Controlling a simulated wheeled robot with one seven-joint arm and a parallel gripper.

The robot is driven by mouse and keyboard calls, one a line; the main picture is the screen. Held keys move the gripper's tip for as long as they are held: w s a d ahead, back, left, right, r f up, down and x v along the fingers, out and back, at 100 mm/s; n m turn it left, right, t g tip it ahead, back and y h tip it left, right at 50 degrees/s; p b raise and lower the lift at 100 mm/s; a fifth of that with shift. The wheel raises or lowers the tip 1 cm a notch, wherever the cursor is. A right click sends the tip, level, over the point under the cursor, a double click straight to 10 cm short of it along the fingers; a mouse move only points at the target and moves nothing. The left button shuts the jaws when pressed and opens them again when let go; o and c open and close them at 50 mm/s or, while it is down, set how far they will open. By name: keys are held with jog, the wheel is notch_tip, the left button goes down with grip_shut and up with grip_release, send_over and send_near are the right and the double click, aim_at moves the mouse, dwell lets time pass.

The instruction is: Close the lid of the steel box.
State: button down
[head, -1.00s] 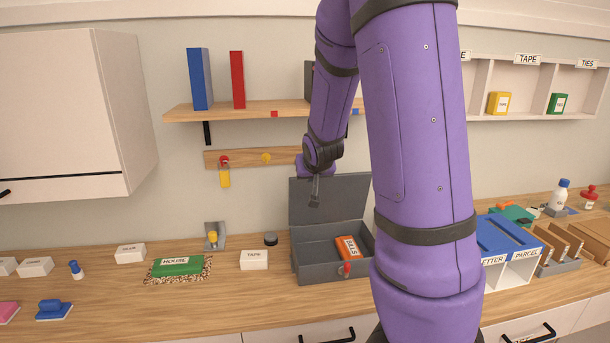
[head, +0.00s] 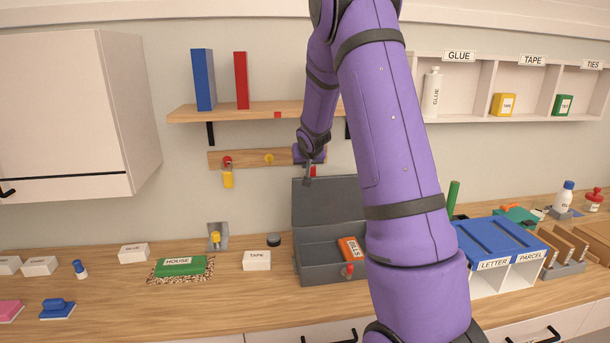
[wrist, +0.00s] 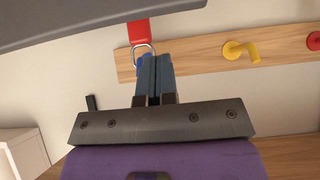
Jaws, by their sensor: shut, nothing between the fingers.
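The grey steel box (head: 322,275) stands on the counter with its lid (head: 325,204) standing open and upright at the back. An orange packet marked BILLS (head: 350,249) is inside, and a red-knobbed catch (head: 348,270) is on the front. My arm hides the right part of the box and lid. My gripper (head: 308,181) is shut and empty at the lid's upper edge; I cannot tell whether it touches. In the wrist view, its closed fingers (wrist: 155,68) are apart from a dark grey slab (wrist: 80,18), which looks like the lid.
Behind my gripper is a wooden hook rail (head: 240,158) with a red tag (wrist: 138,34); a shelf (head: 250,110) is above. A TAPE block (head: 257,260) and a dark round pot (head: 273,240) stand left of the box, the blue letter sorter (head: 500,240) right.

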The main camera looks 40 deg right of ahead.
jog(key=x, duration=0.2)
jog(key=shift+w+f, duration=0.15)
jog(key=shift+w, duration=0.05)
notch_tip(320, 180, down, 3)
jog(key=shift+r, duration=0.25)
jog(key=shift+s+f, duration=0.25)
jog(key=shift+f, duration=0.2)
jog(key=shift+s+a+f, duration=0.1)
jog(key=s+a+f, duration=0.3)
jog(key=s+a, duration=0.3)
jog(key=s, duration=0.3)
jog(key=shift+s, duration=0.35)
dwell(0.7)
jog(key=shift+r, duration=0.1)
